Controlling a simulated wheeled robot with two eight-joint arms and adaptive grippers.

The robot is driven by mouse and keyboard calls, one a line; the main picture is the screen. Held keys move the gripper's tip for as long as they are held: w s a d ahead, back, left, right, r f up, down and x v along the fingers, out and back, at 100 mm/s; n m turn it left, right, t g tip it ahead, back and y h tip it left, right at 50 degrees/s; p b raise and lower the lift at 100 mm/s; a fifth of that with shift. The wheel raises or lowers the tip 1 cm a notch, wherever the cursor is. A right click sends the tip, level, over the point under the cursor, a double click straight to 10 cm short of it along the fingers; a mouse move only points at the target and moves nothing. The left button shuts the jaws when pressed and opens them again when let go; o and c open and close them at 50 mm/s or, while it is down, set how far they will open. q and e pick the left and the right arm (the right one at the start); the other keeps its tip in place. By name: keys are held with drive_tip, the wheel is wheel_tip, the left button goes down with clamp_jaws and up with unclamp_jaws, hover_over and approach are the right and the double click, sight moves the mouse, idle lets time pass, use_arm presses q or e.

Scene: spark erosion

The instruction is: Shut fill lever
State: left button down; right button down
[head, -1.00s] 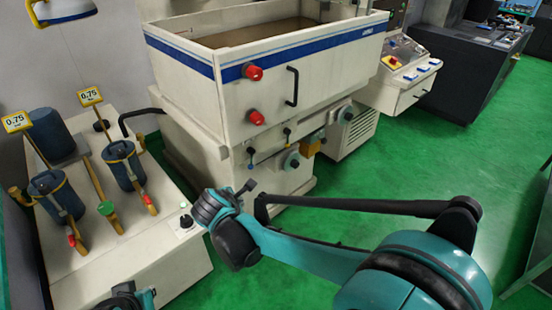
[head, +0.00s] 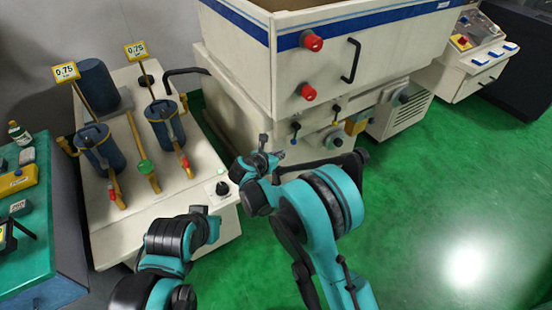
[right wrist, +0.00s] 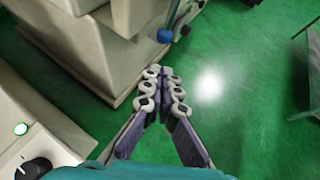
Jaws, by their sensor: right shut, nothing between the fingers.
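Two small levers sit on the front of the cream machine (head: 260,85): a left one with a blue tip (head: 295,128) and a right one with a dark handle (head: 336,112). No label tells me which is the fill lever. In the right wrist view the blue tip (right wrist: 165,35) shows beyond my fingers. My right gripper (head: 280,157) is shut and empty, below and in front of the levers, apart from them. Its fingertips (right wrist: 160,72) meet in the right wrist view. My left gripper (head: 207,214) is by the low cabinet's front; its fingers are unclear.
The low cream cabinet (head: 117,235) carries blue canisters, pipes and a black knob (head: 223,188). Red knobs (head: 311,40) and a black handle (head: 351,60) stick out above the levers. A teal bench (head: 35,245) stands at left. Green floor (head: 430,200) is clear at right.

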sight(295, 134)
drive_tip(key=w+d+f+b, duration=0.1)
drive_tip(key=w+d, duration=0.1)
drive_tip(key=w, duration=0.3)
drive_tip(key=shift+w+d+f+b, duration=0.2)
drive_tip(key=shift+w+d+b, duration=0.1)
drive_tip(key=shift+d, duration=0.1)
drive_tip(key=shift+w+d+f+b, duration=0.25)
drive_tip(key=shift+w+d+b, duration=0.1)
drive_tip(key=shift+w+d, duration=0.25)
drive_tip(key=shift+s, duration=0.1)
